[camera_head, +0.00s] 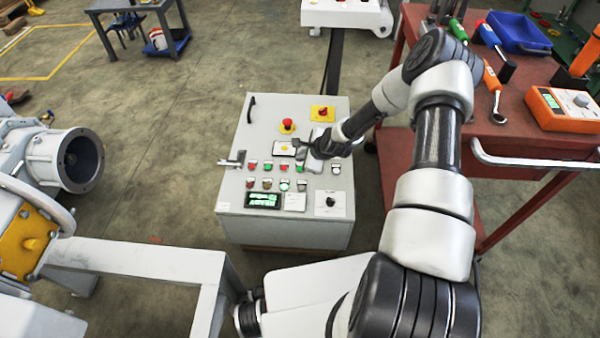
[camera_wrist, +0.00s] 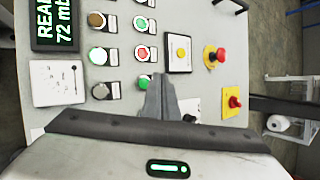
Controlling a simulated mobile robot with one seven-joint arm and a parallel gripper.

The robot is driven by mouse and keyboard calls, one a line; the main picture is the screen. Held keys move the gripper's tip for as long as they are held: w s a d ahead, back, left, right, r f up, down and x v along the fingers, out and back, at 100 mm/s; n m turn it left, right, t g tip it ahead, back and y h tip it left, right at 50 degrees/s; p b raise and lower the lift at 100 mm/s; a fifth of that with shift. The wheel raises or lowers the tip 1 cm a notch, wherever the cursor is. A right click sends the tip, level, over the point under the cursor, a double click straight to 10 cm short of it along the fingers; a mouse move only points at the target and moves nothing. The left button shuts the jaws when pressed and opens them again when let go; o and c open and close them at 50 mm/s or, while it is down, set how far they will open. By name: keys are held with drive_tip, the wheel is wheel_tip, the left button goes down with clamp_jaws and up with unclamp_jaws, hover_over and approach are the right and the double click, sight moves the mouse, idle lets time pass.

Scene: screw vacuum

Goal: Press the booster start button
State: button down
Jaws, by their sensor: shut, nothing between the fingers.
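A grey control box (camera_head: 235,185) stands on the floor with several small red and green push buttons on its sloped top. My gripper (camera_head: 303,148) is shut and empty, low over the panel's upper middle. In the wrist view my gripper (camera_wrist: 158,80) has its tips beside a green button (camera_wrist: 143,83); I cannot tell whether they touch. Red buttons (camera_wrist: 142,53) and a lit green button (camera_wrist: 98,55) lie near it. The button labels are too small to read, so the booster start button cannot be singled out. My fingers and wrist hide part of the panel.
Two red mushroom buttons on yellow plates (camera_head: 287,125) (camera_head: 322,113) sit behind my gripper. A lit display (camera_wrist: 56,22) shows "72 mb". A red tool cart (camera_head: 510,150) stands right of the box. A grey frame (camera_head: 150,257) and machine flange (camera_head: 80,160) stand left.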

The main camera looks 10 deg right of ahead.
drive_tip(key=shift+f+b, duration=0.6)
drive_tip(key=shift+f, duration=0.65)
idle(1.0)
drive_tip(key=shift+f, duration=0.4)
drive_tip(key=shift+f, duration=0.4)
idle(0.5)
idle(0.4)
drive_tip(key=shift+r+p, duration=0.35)
drive_tip(key=shift+r, duration=0.45)
drive_tip(key=shift+r+p, duration=1.7)
drive_tip(key=shift+r, duration=0.9)
